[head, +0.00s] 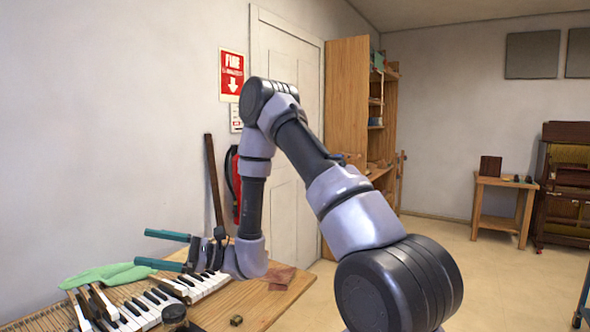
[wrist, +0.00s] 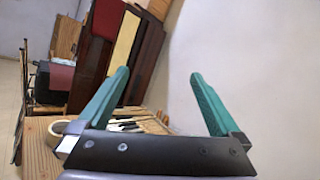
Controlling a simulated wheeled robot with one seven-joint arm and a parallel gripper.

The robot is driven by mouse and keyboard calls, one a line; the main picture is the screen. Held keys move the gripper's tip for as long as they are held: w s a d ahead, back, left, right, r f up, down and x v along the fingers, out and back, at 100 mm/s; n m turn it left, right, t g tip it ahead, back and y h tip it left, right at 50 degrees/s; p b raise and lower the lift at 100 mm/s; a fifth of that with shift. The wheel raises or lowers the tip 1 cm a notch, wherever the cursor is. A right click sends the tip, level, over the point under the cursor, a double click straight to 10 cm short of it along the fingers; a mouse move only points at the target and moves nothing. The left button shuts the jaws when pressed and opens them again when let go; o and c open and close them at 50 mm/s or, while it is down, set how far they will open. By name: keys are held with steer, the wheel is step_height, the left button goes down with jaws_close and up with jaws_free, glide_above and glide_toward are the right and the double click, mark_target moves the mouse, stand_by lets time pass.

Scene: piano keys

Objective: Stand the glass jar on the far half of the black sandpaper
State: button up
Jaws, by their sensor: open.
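My gripper (head: 142,247) is open and empty, with its two teal fingers apart above the piano keys and pointing left in the head view. It also shows in the wrist view (wrist: 160,75), with nothing between the fingers. A dark, round-topped object (head: 174,315) stands at the bottom edge of the head view, partly cut off; I cannot tell whether it is the glass jar. I cannot make out the black sandpaper in either view. My arm hides part of the table.
A row of piano keys (head: 150,305) lies on the wooden table (head: 250,304). A green cloth or glove (head: 105,275) lies behind them. A reddish-brown piece (head: 282,277) and a small brass-coloured block (head: 236,320) are to the right. A wall stands behind.

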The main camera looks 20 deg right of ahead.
steer(key=s+d+r+n+g+h, duration=0.7)
steer(key=s+d+r+n+h, duration=0.3)
steer(key=s, duration=0.3)
steer(key=d+r+t+h, duration=0.3)
steer(key=d+t, duration=0.1)
steer(key=d, duration=0.2)
steer(key=s+d+r+t+h, duration=0.1)
steer(key=d+r+t+h, duration=0.2)
steer(key=d, duration=0.3)
steer(key=d+r+n+t+h, duration=0.1)
steer(key=d+r+t+h, duration=0.2)
steer(key=d+t, duration=0.2)
steer(key=shift+s+d+r+t+h, duration=0.3)
steer(key=shift+s+d+r, duration=0.1)
steer(key=shift+d, duration=0.5)
